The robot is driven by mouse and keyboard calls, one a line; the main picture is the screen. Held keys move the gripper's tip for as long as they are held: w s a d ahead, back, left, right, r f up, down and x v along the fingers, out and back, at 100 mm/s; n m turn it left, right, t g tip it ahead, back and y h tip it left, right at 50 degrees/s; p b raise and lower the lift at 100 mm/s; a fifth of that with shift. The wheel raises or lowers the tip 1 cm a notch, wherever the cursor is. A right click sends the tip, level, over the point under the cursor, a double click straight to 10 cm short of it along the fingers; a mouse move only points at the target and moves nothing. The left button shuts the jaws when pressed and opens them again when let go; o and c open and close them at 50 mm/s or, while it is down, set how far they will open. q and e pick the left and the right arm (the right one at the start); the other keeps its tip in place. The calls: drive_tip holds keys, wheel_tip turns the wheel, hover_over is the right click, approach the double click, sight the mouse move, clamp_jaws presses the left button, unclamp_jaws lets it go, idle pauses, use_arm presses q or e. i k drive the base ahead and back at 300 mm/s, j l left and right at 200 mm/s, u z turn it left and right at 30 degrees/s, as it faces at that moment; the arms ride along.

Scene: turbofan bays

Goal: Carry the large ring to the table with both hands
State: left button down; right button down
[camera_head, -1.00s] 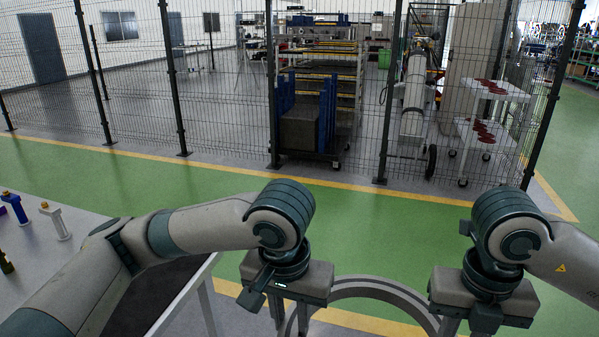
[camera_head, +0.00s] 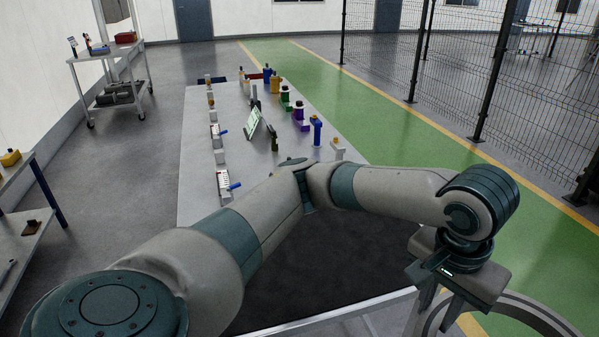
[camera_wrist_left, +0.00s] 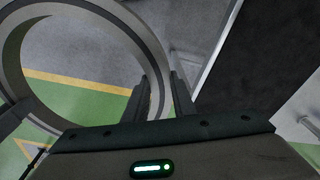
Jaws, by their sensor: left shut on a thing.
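The large ring (camera_head: 520,312) is grey and shows only in part at the bottom right of the head view. In the left wrist view the ring (camera_wrist_left: 78,8) fills the upper left, with floor seen through its opening. My left gripper (camera_head: 432,318) is shut on the ring's rim; its two fingers (camera_wrist_left: 160,82) point away at the rim in the wrist view. The table (camera_head: 197,165) stands left of the ring, with a dark mat (camera_head: 300,285) on its near end. The ring is beside the table's near right edge, not over the mat. My right gripper is not in view in the head view.
Small tools and coloured fittings, such as a blue one (camera_head: 317,132), stand on the table's far part. A small tablet (camera_head: 253,123) stands among them. The mat looks bare. A wire fence (camera_head: 460,70) runs along the green walkway (camera_head: 400,130). A cart (camera_head: 120,95) stands far left.

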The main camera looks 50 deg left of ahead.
sight(316, 252)
drive_tip(key=i+u, duration=0.15)
drive_tip(key=u, duration=0.25)
drive_tip(key=i+u, duration=0.2)
drive_tip(key=u, duration=0.15)
drive_tip(key=i+u, duration=0.6)
drive_tip(key=k+u, duration=0.1)
drive_tip(key=u, duration=0.25)
